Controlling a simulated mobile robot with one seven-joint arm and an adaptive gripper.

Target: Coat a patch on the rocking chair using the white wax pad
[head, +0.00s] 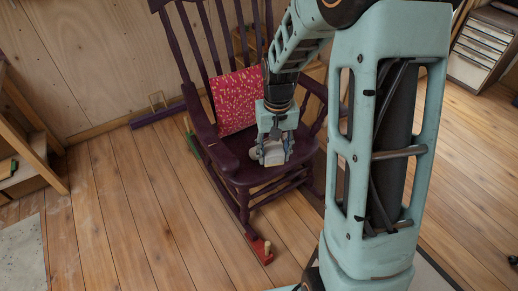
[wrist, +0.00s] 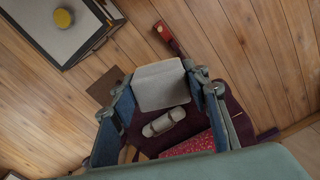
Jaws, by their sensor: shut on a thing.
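The dark purple rocking chair (head: 205,135) stands in the middle of the head view, its seat (wrist: 228,108) below my gripper in the wrist view. My gripper (head: 272,150) is above the seat, shut on a pale grey-white block, the wax pad (wrist: 160,86). The pad also shows under the fingers in the head view (head: 274,156). A pale, rounded, elongated shape (wrist: 165,122) shows on the seat beside the pad; I cannot tell whether it is a mark or an object. Whether the pad touches the seat is unclear.
A red patterned cushion (head: 237,100) leans at the chair's back. A red-ended runner (head: 262,248) sticks out in front. Plank floor (head: 130,220) is clear left of the chair.

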